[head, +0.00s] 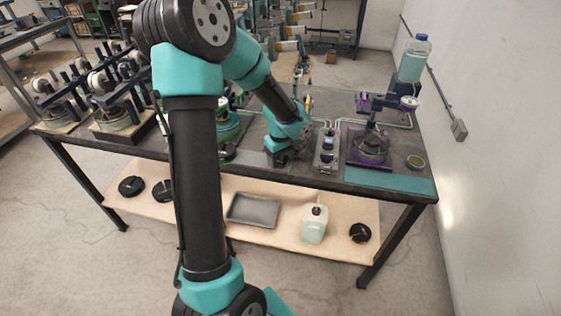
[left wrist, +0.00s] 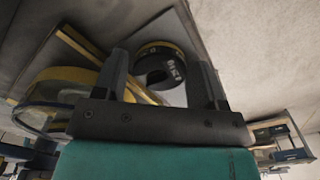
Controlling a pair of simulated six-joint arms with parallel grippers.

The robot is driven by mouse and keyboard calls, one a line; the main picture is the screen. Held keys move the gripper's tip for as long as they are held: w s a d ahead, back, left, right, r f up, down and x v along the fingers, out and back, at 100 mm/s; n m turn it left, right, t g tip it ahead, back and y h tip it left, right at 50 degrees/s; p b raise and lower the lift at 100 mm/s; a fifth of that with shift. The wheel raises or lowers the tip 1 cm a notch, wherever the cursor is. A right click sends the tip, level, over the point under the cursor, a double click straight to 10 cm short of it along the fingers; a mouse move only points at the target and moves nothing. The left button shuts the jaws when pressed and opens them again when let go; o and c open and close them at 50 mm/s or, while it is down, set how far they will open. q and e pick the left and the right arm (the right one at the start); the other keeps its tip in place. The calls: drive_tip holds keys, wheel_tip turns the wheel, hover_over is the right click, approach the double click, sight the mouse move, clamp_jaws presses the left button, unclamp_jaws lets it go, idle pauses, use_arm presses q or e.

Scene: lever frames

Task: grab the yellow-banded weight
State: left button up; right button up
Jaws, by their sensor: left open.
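The yellow-banded weight (left wrist: 160,68) is a dark, round piece with a thin yellow edge and pale markings. In the left wrist view it lies between and beyond the two fingers of my left gripper (left wrist: 162,62). The fingers are spread with a gap on each side of the weight, and no contact shows. In the head view my left gripper (head: 284,157) is low over the workbench near its front edge. I cannot make out the weight there; my arm may hide it. My right gripper is not in view.
A round yellow-rimmed dish (left wrist: 50,92) is left of the fingers. On the workbench (head: 400,184), a switch box (head: 327,150) and a stand with a bottle (head: 413,62) are to the right. Lever frames (head: 108,90) crowd the left. Black discs, a tray (head: 253,210) and a jug (head: 314,224) occupy the lower shelf.

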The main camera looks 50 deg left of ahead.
use_arm(q)
drive_tip(key=shift+c, duration=0.5)
drive_tip(key=c, duration=0.7)
drive_tip(key=shift+c, duration=0.2)
drive_tip(key=shift+r, duration=0.15)
